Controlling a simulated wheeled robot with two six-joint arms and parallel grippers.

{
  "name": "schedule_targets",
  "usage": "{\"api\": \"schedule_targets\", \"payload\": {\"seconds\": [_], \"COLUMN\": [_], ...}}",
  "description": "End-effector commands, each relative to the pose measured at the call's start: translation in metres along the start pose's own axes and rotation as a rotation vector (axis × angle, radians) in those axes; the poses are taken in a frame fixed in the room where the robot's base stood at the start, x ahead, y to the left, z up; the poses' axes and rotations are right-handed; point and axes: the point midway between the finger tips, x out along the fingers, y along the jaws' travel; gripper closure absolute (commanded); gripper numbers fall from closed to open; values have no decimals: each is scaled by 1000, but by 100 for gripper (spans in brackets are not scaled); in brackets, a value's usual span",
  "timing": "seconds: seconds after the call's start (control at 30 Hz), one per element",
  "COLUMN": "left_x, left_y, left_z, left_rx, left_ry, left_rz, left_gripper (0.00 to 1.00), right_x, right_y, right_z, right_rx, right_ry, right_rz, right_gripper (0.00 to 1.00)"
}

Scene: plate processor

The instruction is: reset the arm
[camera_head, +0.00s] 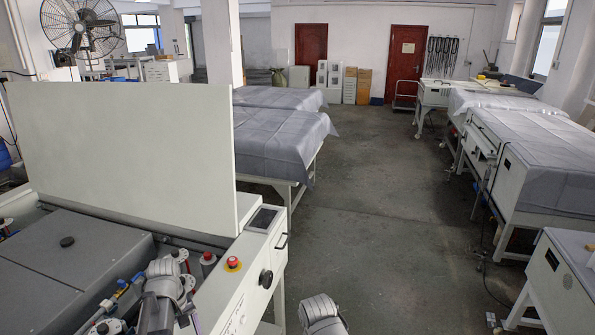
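Part of my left arm (163,296) shows at the bottom left, in front of the plate processor (75,262). A rounded link of my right arm (322,314) shows at the bottom centre, over the floor just right of the machine. Neither gripper can be made out in the head view. The processor has a large upright white panel (125,145), a grey top, a small dark screen (263,219), a red button (233,263) and a black knob (266,278) on its right end.
Cloth-covered tables (280,140) stand behind the machine. A row of white machines (535,150) lines the right side. The concrete floor (390,215) between them is open. Two red doors (406,58) are in the back wall. A large fan (84,28) stands at the upper left.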

Motion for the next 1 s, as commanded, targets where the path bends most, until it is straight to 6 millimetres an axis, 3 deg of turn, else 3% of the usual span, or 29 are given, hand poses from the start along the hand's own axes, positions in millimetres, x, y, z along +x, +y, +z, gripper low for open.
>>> {"api": "schedule_targets", "payload": {"seconds": [0.03,0.2,0.4,0.5,0.7,1.0], "left_x": [21,68,114,130,143,143], "left_y": [14,61,95,103,110,112], "left_z": [19,83,156,183,210,214], "left_rx": [82,414,788,927,1077,1098], "left_ry": [7,38,71,83,97,99], "left_rz": [-12,-59,-115,-136,-160,-163], "left_gripper": [24,24,24,24,24,24], "right_x": [19,59,98,111,122,122], "right_y": [-2,-6,-9,-10,-11,-11], "right_z": [-1,-4,-6,-7,-8,-8], "right_rx": [-1,-2,-4,-5,-5,-5], "right_ry": [0,1,2,2,2,2], "right_rz": [0,1,1,2,2,2], "right_gripper": [50,50,50,50,50,50]}}
